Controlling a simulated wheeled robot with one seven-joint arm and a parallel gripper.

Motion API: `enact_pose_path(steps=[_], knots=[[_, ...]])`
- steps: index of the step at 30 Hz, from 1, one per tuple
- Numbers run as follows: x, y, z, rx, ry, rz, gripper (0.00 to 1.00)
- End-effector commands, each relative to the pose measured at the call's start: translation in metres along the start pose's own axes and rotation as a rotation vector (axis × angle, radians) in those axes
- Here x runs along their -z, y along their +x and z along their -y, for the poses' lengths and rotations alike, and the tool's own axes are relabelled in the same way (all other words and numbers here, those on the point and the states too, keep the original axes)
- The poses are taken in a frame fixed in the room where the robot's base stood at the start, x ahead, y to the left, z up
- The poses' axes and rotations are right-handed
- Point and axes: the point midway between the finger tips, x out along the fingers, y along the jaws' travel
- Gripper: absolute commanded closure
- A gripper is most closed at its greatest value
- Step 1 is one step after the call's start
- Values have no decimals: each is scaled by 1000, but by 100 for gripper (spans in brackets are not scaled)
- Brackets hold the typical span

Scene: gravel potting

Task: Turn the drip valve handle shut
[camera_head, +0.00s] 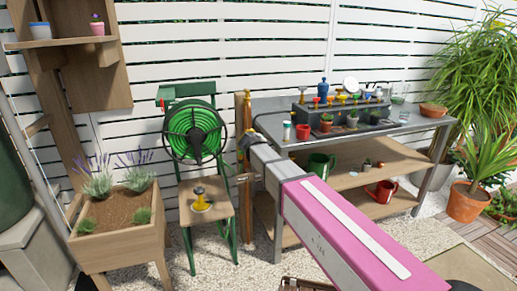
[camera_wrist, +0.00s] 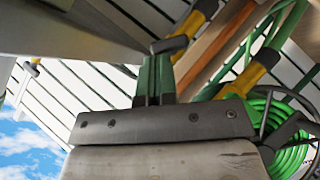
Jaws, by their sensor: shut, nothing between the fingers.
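My gripper (camera_head: 249,139) is at the wooden post (camera_head: 249,215) left of the workbench, with its fingertips small and hard to make out in the head view. In the wrist view my gripper (camera_wrist: 154,75) shows green fingers closed together, with nothing seen between them. Just beyond the fingertips is a dark grey piece with a yellow grip (camera_wrist: 193,23), close to the fingers; I cannot tell whether they touch. A second yellow-and-dark piece (camera_wrist: 245,79) lies to the right. I cannot tell for certain which is the drip valve handle, and its turn angle is unclear.
A green hose reel (camera_head: 195,131) stands close on the left, above a green-framed chair with a wooden seat (camera_head: 222,211). The metal workbench (camera_head: 420,122) with pots and a tray is to the right. A wooden planter (camera_head: 120,250) stands at front left. White slatted fence is behind.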

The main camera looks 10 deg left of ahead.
Motion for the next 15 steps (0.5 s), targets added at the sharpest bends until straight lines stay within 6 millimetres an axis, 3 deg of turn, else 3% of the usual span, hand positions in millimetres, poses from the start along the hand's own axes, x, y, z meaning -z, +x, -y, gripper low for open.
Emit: enact_pose_path(steps=[9,15], knots=[[-2,2,-6,129,131,0,100],[-4,4,-9,125,125,0,100]])
